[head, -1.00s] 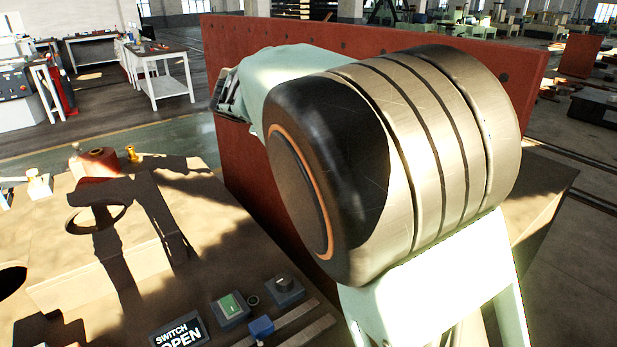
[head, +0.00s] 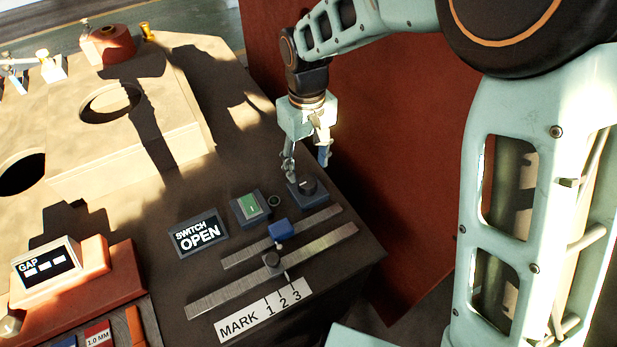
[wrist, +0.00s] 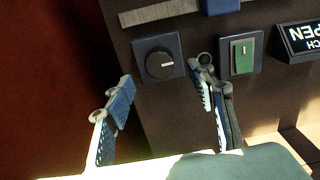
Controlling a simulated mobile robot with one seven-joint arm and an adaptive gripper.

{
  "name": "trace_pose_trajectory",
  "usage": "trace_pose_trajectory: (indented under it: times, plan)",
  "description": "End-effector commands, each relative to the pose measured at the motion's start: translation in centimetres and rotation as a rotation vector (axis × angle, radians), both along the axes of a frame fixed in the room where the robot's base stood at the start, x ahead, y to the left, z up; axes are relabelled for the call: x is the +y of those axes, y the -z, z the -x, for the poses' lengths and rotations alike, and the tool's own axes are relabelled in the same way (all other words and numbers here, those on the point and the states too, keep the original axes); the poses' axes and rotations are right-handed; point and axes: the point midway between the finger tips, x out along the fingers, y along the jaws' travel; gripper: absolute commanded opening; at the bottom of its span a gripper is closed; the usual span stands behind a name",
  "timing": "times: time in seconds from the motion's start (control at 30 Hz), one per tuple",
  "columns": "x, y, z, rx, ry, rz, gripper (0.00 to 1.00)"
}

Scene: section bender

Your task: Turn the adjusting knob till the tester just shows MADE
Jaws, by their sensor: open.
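The dark round knob (head: 306,187) with a pale pointer line sits on a blue square base near the right edge of the bench. In the wrist view the knob (wrist: 159,65) is fully visible, its line pointing right. The tester display (head: 199,235) reads "SWITCH OPEN"; part of it also shows at the wrist view's right edge (wrist: 303,36). My gripper (head: 306,162) points down just above the knob. In the wrist view its two fingers (wrist: 163,82) are spread, apart and empty, with the knob roughly between and beyond them. I cannot tell whether a finger touches it.
A green rocker switch (head: 250,207) and a small round dark part (head: 274,201) lie left of the knob. Metal bars with a blue block (head: 281,229) and a label "MARK 1 2 3" (head: 262,312) lie in front. A gap gauge (head: 46,268) stands left. A red panel (head: 390,170) rises behind.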

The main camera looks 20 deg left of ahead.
Motion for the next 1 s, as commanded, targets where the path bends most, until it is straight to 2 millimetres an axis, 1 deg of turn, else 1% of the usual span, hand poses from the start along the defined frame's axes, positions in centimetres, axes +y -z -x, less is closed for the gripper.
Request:
trace_pose_trajectory:
  times: [0.03,0.1,0.2,0.3,0.47,0.7,0.77,1.0]
  plan:
    - [-0.1,1.2,0.1,0.004,-0.001,0.003,0.51]
    - [-0.1,2.5,0.1,0.002,-0.001,0.003,0.51]
    - [-0.1,4.0,0.0,0.002,-0.001,0.002,0.51]
    - [-0.1,5.0,0.0,0.000,-0.001,0.002,0.51]
    - [0.0,5.7,0.0,-0.002,-0.001,0.001,0.51]
    - [0.0,5.8,-0.1,-0.002,0.000,0.000,0.51]
    - [0.0,5.7,-0.1,-0.002,0.000,0.000,0.45]
    - [0.0,5.7,-0.1,-0.002,0.000,0.000,0.19]
